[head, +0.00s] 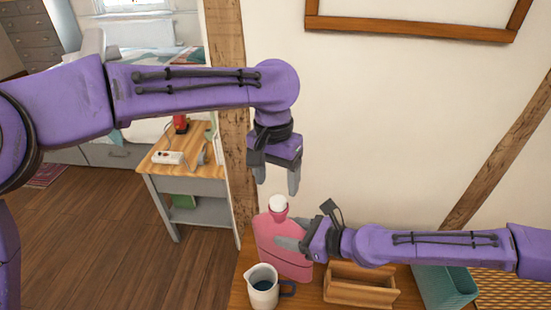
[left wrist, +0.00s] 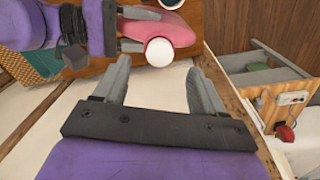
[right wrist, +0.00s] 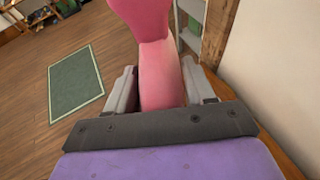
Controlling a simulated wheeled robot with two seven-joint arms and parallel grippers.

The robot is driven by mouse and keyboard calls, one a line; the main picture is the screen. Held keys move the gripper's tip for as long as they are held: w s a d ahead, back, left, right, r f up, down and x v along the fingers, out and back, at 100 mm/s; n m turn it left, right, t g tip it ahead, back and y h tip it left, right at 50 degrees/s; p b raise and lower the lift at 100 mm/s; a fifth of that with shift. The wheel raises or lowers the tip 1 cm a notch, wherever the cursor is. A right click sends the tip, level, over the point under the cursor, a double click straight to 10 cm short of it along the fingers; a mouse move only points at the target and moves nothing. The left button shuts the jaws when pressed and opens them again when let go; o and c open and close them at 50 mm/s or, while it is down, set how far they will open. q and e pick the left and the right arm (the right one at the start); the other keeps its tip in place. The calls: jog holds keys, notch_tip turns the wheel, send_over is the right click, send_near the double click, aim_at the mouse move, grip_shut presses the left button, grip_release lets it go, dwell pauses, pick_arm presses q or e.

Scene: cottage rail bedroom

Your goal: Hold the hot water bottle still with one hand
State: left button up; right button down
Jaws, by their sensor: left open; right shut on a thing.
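The pink hot water bottle (head: 283,246) stands upright on the wooden table, with a white stopper (head: 278,203) in its neck. My right gripper (head: 290,245) is shut on the bottle's body from the right. In the right wrist view the pink body (right wrist: 160,75) sits between both fingers (right wrist: 155,90). My left gripper (head: 279,180) is open and empty, pointing down a little above the stopper. In the left wrist view the white stopper (left wrist: 159,52) and pink bottle (left wrist: 172,32) lie beyond the open fingers (left wrist: 158,88).
A jug (head: 263,287) with dark liquid stands in front of the bottle. A wall is close behind. A side table (head: 190,171) and bed stand at the left.

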aim_at(277, 200)
pick_arm(q)
notch_tip(277, 200, down, 6)
jog(key=shift+d+r, duration=0.15)
jog(key=c, duration=1.3)
jog(key=m, duration=0.4)
jog(key=shift+m, duration=0.4)
jog(key=m, duration=0.4)
jog(key=o, duration=1.2)
